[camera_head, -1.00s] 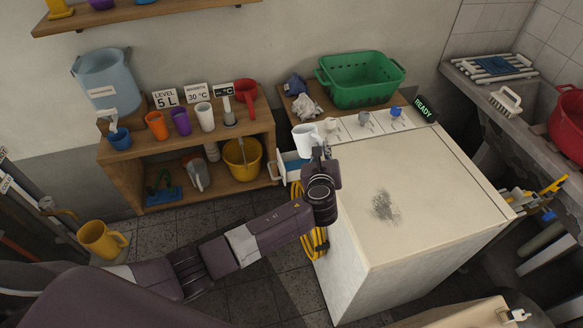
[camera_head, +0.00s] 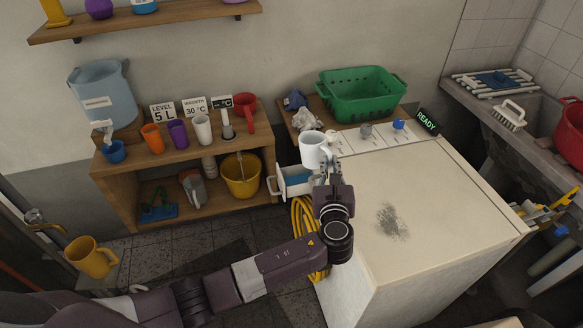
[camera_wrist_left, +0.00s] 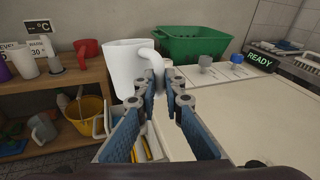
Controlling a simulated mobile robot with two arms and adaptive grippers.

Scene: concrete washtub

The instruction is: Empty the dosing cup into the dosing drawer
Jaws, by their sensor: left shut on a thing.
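The white dosing cup (camera_head: 313,149) is held near the front left corner of the washing machine's control panel. It looks close to upright; its contents are hidden. My left gripper (camera_head: 327,176) is shut on the cup's handle side. In the left wrist view, the cup (camera_wrist_left: 124,70) stands ahead of the fingers (camera_wrist_left: 157,84), with its handle between them. The dosing drawer (camera_head: 297,187) is pulled out at the machine's left side, with blue inside. In the head view the cup appears just above and right of it. My right gripper is not in view.
The washing machine's top (camera_head: 430,190) is mostly bare, with a dark smudge. A green basket (camera_head: 361,97) stands behind the panel. A wooden shelf (camera_head: 186,157) with several cups is to the left. A yellow hose (camera_head: 305,232) hangs below the drawer.

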